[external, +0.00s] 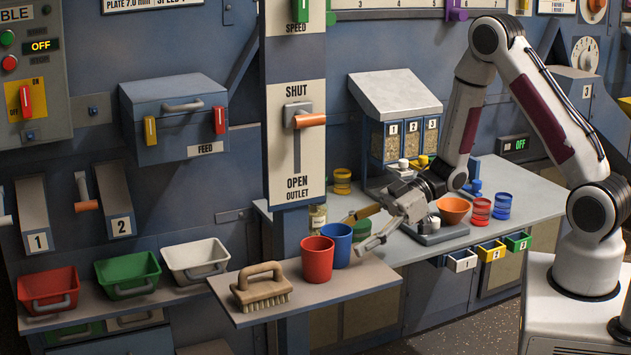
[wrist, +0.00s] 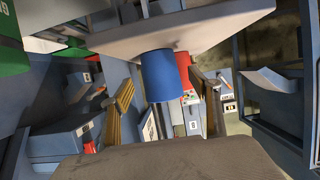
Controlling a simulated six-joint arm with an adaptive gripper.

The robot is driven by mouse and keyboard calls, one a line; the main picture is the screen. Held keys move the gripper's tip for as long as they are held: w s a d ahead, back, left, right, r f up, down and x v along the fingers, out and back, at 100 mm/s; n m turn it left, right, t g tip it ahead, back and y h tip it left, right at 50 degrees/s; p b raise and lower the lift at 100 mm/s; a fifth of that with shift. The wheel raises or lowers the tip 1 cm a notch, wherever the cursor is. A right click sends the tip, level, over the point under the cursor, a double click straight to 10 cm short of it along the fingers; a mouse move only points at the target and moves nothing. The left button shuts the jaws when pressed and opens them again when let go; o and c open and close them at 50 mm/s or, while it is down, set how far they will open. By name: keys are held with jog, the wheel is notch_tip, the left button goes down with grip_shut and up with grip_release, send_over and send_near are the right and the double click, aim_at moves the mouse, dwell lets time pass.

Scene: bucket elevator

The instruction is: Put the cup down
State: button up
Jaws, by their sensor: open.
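A blue cup (external: 338,246) stands upright on the grey shelf (external: 372,277), just behind and right of a red cup (external: 317,259). My gripper (external: 355,235) comes from the right, with its two fingers spread and pointing toward the blue cup. In the wrist view, which shows the shelf upside down, the blue cup (wrist: 162,76) appears between the spread fingers (wrist: 161,85), with clear space visible on both sides. The red cup (wrist: 184,66) is partly hidden behind it. I cannot tell exactly how far the fingertips are from the blue cup.
A wooden brush (external: 262,288) lies left of the red cup. Red, green and white bins line the left.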

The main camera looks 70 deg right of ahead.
aim_at(340, 242)
jog(key=shift+x, duration=2.35)
jog(key=shift+c, duration=0.4)
jog(key=c, duration=1.2)
jog(key=shift+s+d, duration=0.1)
jog(key=shift+s+d+r, duration=0.3)
jog(key=shift+d+r, duration=0.05)
jog(key=shift+r, duration=0.15)
jog(key=v, duration=0.7)
jog(key=r+v, duration=0.1)
jog(key=v, duration=0.6)
jog(key=shift+r, duration=0.35)
